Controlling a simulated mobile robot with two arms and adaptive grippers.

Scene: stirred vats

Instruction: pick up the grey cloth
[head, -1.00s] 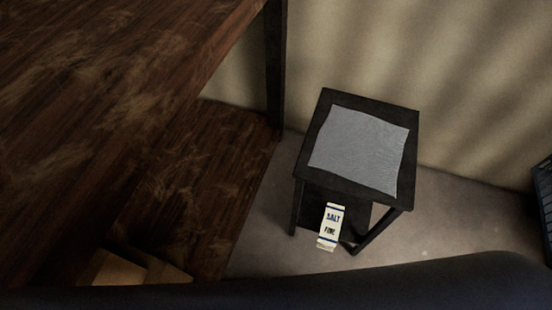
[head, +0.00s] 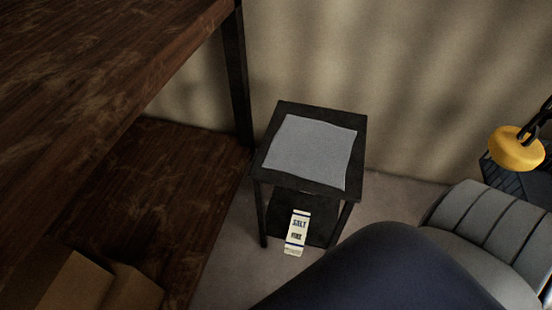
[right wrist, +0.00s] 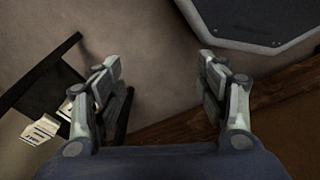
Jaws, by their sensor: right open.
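The grey cloth (head: 310,150) lies nearly flat on top of a small black side table (head: 357,142) in the head view. Its edges are slightly wavy and it covers most of the tabletop. My right gripper (right wrist: 160,88) is open and empty in the right wrist view, its two fingers wide apart above the floor. Part of the black table (right wrist: 38,75) shows at the left of that view, beside the left finger. The cloth does not show there. My left gripper is in neither view.
A white salt carton (head: 297,232) stands on the table's lower shelf. A large wooden bench (head: 100,60) with a lower wooden shelf (head: 140,185) is at left, with cardboard boxes (head: 80,285) at bottom left. A yellow object on a dark chain (head: 516,150) is at right.

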